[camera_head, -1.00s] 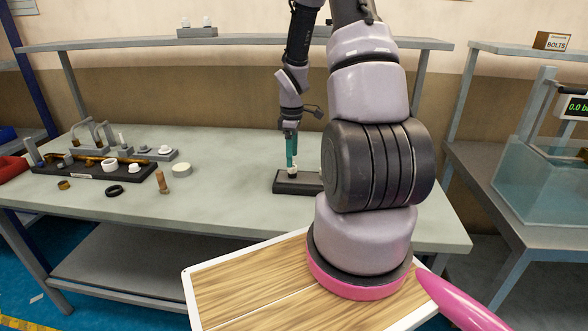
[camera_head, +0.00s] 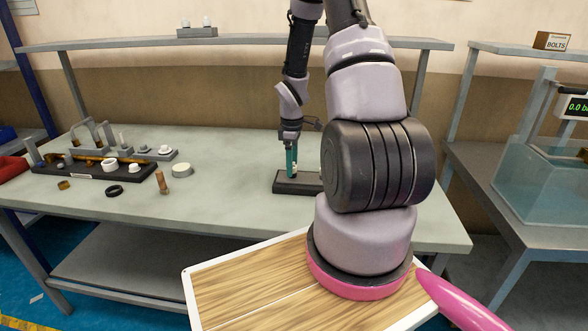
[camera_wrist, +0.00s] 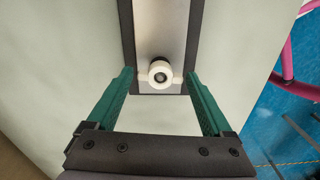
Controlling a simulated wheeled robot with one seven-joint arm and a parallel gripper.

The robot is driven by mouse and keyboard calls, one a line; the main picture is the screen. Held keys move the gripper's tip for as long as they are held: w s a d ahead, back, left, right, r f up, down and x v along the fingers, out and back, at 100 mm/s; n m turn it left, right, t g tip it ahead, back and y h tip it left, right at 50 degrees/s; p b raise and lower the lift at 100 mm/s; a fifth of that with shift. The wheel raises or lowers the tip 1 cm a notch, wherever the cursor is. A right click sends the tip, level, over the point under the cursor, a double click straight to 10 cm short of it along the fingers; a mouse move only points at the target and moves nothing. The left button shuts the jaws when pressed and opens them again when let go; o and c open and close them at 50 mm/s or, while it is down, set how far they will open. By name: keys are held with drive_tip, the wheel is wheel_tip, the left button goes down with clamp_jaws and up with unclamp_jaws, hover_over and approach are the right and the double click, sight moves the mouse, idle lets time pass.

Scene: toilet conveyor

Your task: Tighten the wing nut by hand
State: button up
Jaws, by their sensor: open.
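My gripper (camera_wrist: 159,80) is open, with one green finger on each side of the nut and a clear gap on both sides. In the head view my gripper (camera_head: 291,166) points straight down at the dark block (camera_head: 298,186) on the bench. The nut is hard to make out there, mostly hidden by the fingers.
The bench (camera_head: 225,205) is clear around the block. To the left lie a dark tray of fittings (camera_head: 95,168), a brown bolt-like piece (camera_head: 162,183), a black ring (camera_head: 114,190) and a white ring (camera_head: 182,170). A shelf (camera_head: 240,44) runs above the back.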

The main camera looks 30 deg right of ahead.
drive_tip(key=c, duration=1)
drive_tip(key=m, duration=0.4)
drive_tip(key=shift+c, duration=0.3)
drive_tip(key=shift+m, duration=0.4)
drive_tip(key=m, duration=0.4)
drive_tip(key=shift+m, duration=0.3)
drive_tip(key=m, duration=0.4)
drive_tip(key=shift+m, duration=0.4)
